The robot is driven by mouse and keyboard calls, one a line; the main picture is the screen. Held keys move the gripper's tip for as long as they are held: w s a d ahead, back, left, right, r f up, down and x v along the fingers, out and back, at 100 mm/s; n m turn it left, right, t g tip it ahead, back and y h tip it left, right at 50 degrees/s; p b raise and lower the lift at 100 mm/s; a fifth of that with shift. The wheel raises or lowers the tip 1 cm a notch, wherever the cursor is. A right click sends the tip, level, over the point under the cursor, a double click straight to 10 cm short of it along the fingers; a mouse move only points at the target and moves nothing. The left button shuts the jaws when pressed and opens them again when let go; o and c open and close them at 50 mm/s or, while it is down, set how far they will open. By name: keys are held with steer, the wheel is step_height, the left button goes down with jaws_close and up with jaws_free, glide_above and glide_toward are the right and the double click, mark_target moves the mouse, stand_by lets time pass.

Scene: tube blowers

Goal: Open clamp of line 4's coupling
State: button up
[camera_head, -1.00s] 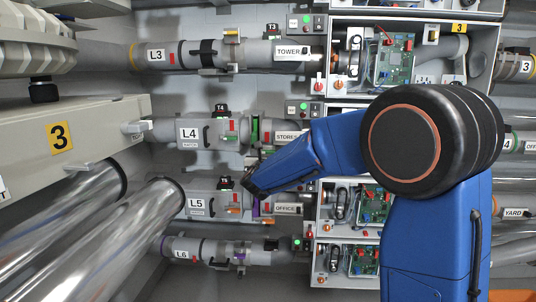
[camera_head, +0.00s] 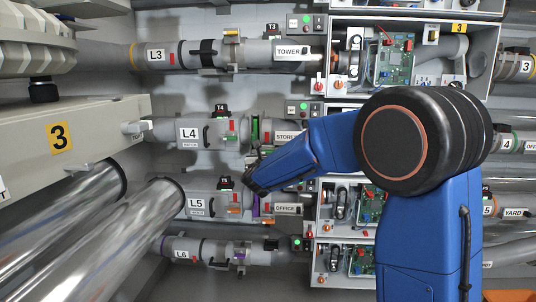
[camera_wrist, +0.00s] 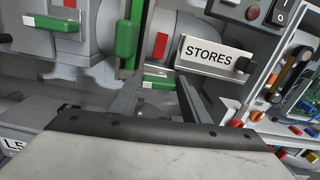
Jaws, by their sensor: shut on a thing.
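Line 4 is the grey pipe marked L4 (camera_head: 189,133) in the head view. Its coupling carries a green clamp band (camera_head: 254,130), which also shows large in the wrist view (camera_wrist: 126,42). In the wrist view a green lever with a pale end (camera_wrist: 157,79) sits low on the coupling, between my finger tips. My gripper (camera_wrist: 160,88) is shut on this green lever; the exact contact is partly hidden. In the head view my gripper (camera_head: 251,180) is just below the L4 coupling, and my wrist hides part of it.
The STORES label (camera_wrist: 207,52) is right of the clamp. Another green handle (camera_wrist: 52,22) is at upper left. Line L5 (camera_head: 197,203) runs close below my gripper. Open boxes with circuit boards (camera_head: 392,62) stand at right. Large shiny pipes (camera_head: 140,235) fill the lower left.

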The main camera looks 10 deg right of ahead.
steer(key=shift+n, duration=0.4)
steer(key=o, duration=1.5)
steer(key=v, duration=1.7)
steer(key=shift+s, duration=0.2)
